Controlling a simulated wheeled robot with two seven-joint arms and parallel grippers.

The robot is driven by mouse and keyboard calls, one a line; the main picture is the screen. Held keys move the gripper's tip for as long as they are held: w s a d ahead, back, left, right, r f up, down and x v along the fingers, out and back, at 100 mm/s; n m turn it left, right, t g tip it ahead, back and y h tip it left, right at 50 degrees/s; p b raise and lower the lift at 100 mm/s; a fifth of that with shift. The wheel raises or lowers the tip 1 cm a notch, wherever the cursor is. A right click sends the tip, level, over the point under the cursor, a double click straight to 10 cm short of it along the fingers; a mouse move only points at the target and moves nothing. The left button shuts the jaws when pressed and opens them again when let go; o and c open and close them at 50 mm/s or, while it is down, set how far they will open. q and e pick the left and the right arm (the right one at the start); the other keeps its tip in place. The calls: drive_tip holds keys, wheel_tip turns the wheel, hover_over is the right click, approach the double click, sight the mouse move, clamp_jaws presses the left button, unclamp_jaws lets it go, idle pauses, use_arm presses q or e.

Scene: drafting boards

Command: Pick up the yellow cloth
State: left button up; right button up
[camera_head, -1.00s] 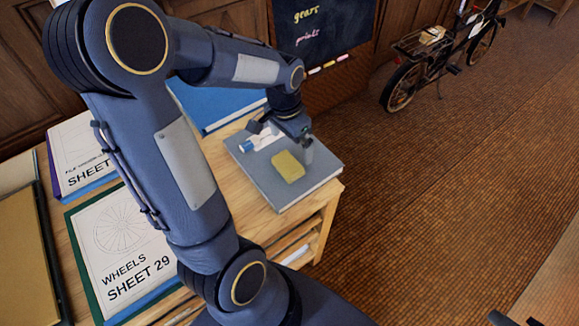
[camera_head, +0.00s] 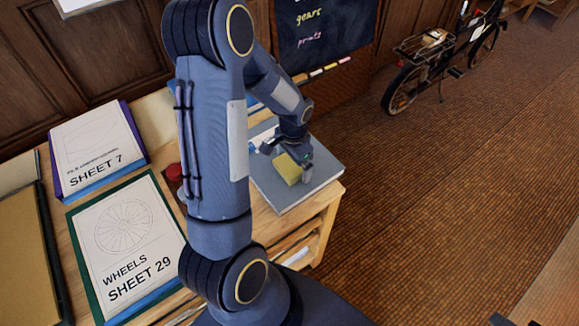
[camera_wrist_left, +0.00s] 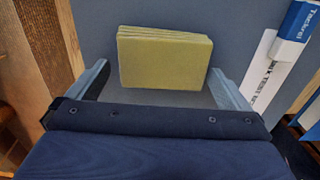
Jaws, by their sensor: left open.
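The yellow cloth (camera_head: 289,170) is a folded, layered block lying on a grey board (camera_head: 290,200) at the table's right end. In the left wrist view the cloth (camera_wrist_left: 165,58) lies ahead, with its near edge reaching between the finger tips. My left gripper (camera_head: 287,161) is open over the cloth, one finger on each side. It also shows in the left wrist view (camera_wrist_left: 160,82), with a gap between the cloth and each finger; the right gap is narrower. I cannot tell how high the tips are above the board.
A blue-and-white item (camera_wrist_left: 298,22) and a white labelled strip (camera_wrist_left: 260,75) lie on the board, right of the cloth in the wrist view. SHEET 7 (camera_head: 95,145) and WHEELS SHEET 29 (camera_head: 125,235) lie left. A red-topped object (camera_head: 173,172) stands behind my arm.

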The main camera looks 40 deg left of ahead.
sight(293, 163)
use_arm(q)
drive_tip(key=c, duration=0.9)
drive_tip(key=shift+r, duration=0.5)
wheel_tip(293, 163, up, 3)
drive_tip(key=shift+f, duration=0.2)
drive_tip(key=s+r, duration=0.1)
drive_tip(key=s+d+r, duration=0.1)
drive_tip(key=s+r, duration=0.1)
drive_tip(key=s+d+r, duration=0.1)
drive_tip(key=r, duration=0.1)
drive_tip(key=shift+s+r, duration=0.2)
drive_tip(key=s+d+r, duration=0.3)
drive_tip(key=s+r, duration=0.1)
drive_tip(key=s, duration=0.4)
drive_tip(key=shift+s+d+b, duration=0.3)
drive_tip(key=shift+b, duration=0.15)
